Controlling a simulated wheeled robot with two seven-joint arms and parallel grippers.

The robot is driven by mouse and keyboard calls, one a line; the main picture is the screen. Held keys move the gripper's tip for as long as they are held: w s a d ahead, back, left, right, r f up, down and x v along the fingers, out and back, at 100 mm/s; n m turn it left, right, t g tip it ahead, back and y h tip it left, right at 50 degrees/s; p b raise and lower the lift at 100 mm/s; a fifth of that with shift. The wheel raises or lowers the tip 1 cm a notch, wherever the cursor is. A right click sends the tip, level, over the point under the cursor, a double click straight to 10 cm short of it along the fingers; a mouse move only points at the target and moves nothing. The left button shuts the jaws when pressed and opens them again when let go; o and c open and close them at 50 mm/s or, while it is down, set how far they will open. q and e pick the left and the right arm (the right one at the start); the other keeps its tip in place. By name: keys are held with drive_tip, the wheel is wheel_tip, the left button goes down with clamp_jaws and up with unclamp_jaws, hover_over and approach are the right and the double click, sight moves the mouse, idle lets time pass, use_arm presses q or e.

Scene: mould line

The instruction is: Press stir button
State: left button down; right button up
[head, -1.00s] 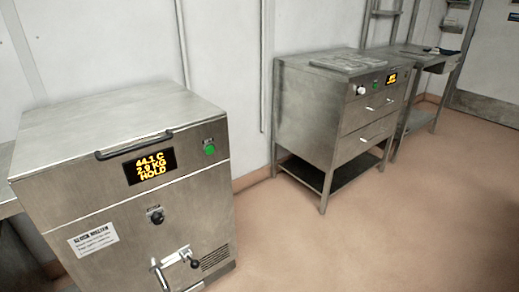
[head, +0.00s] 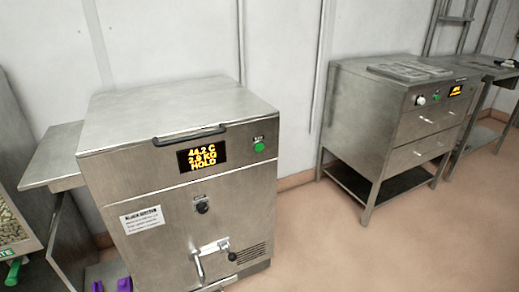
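A steel machine (head: 150,200) stands left of the middle in the head view. Its display (head: 202,157) reads 44.2 C, what looks like 2.8 KG, and HOLD. A green button (head: 259,147) sits right of the display under a small label too small to read. A black knob (head: 202,207) is on the front below the display. A tap with a lever (head: 212,256) is low on the front. Neither of my grippers is in view, and nothing touches the button.
A second steel cabinet (head: 420,125) with drawers, a knob and a display stands at the right. A steel side shelf (head: 55,155) adjoins the machine's left. Purple items (head: 124,285) lie low at the left, beside a bin with a green handle (head: 13,272). Open floor (head: 370,250) lies front right.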

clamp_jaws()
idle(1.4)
